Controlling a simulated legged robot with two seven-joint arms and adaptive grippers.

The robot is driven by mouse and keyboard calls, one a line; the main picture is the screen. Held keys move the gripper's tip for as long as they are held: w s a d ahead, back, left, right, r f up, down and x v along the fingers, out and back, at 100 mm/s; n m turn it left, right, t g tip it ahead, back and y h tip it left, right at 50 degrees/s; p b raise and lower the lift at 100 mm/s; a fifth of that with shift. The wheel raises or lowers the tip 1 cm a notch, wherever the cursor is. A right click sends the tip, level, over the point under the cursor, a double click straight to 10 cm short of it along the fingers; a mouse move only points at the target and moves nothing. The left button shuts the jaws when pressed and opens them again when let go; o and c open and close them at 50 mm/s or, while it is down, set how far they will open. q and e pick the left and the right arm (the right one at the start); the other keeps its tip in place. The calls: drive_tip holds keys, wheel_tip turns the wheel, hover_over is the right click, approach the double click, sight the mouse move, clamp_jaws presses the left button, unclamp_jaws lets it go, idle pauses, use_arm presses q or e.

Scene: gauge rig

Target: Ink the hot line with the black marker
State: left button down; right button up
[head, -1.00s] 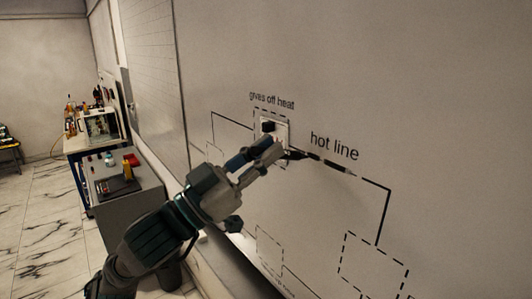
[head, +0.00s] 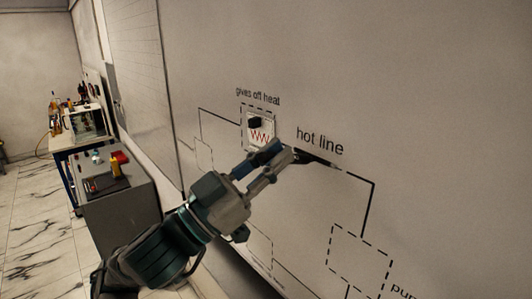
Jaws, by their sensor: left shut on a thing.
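My left gripper (head: 284,160) is shut on the black marker (head: 314,159) in the head view, close in front of the whiteboard. The marker points right, just below the words "hot line" (head: 320,143). The gripper and marker hide part of the line there. A black line (head: 357,174) runs from the marker's right end to a corner, then drops to a dashed box (head: 360,250). I cannot tell whether the tip touches the board. My right gripper is not in view.
A card with a red zigzag (head: 260,135) and a black piece sits in the dashed box under "gives off heat". A grey cabinet (head: 120,215) and a workbench (head: 62,146) with tools stand at the left. The marble floor there is clear.

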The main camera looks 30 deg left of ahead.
use_arm(q)
drive_tip(key=shift+s+d, duration=1.35)
drive_tip(key=shift+d, duration=1.85)
drive_tip(key=shift+w+a+b, duration=0.35)
drive_tip(key=shift+w+a, duration=0.1)
drive_tip(key=shift+a, duration=0.6)
drive_tip(key=shift+w+a+b, duration=0.3)
drive_tip(key=shift+w+a, duration=0.15)
drive_tip(key=shift+a, duration=0.55)
drive_tip(key=shift+w+a+b, duration=0.35)
drive_tip(key=shift+w+a, duration=0.1)
drive_tip(key=shift+a, duration=0.6)
drive_tip(key=a, duration=0.1)
drive_tip(key=w+a, duration=0.1)
drive_tip(key=a, duration=0.2)
drive_tip(key=shift+w, duration=0.3)
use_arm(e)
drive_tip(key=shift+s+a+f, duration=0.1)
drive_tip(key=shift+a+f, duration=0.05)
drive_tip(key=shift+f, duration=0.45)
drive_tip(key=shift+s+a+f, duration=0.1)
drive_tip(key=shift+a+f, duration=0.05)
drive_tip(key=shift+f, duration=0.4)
